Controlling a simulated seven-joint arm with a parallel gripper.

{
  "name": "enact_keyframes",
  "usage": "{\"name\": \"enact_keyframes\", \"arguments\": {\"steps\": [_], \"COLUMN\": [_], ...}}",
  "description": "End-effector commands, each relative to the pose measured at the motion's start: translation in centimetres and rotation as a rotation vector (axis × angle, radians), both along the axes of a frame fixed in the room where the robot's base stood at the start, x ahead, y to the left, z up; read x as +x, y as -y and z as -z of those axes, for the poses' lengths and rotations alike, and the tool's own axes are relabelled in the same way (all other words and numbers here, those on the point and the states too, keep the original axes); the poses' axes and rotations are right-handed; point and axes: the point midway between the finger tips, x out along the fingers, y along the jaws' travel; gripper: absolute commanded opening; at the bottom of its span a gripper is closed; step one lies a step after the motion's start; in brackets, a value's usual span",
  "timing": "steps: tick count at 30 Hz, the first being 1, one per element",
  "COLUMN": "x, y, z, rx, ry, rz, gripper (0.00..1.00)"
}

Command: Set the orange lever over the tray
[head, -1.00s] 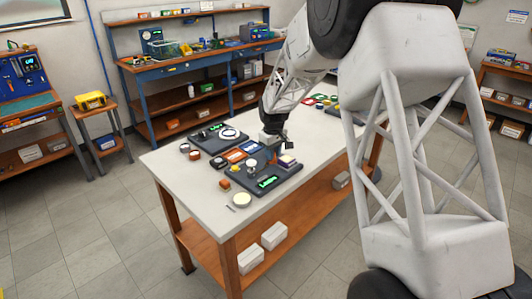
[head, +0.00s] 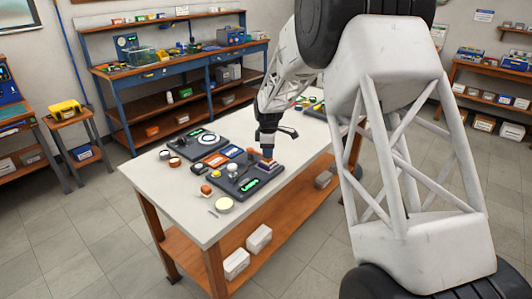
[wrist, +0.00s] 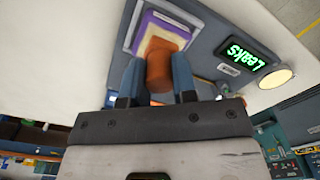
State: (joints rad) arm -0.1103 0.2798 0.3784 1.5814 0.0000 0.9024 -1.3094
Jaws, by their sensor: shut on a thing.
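The orange lever (wrist: 160,62) is between my gripper's two blue-grey fingers in the wrist view, and the fingers are shut on it. Beyond it is a purple-rimmed tray (wrist: 137,32) with a cream inside, on a dark grey board. The lever's far end overlaps the tray in that view; I cannot tell whether it touches. In the head view my gripper (head: 267,153) points down at the right part of the near board, right above the purple tray (head: 268,166). The lever is mostly hidden there by the fingers.
The white table's (head: 185,208) near left corner is clear.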

Motion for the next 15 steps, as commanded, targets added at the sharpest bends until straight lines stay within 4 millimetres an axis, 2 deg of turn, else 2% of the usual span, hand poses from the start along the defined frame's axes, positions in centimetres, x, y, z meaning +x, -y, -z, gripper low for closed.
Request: {"name": "enact_keyframes", "arguments": {"steps": [12, 13, 15], "x": [0.17, 0.17, 0.16], "y": [0.07, 0.07, 0.07], "z": [-0.09, -0.09, -0.09], "rx": [0.001, 0.001, 0.0], "ry": [0.003, 0.003, 0.002], "rz": [-0.01, -0.009, -0.009], "gripper": [0.0, 0.29, 0.4]}}
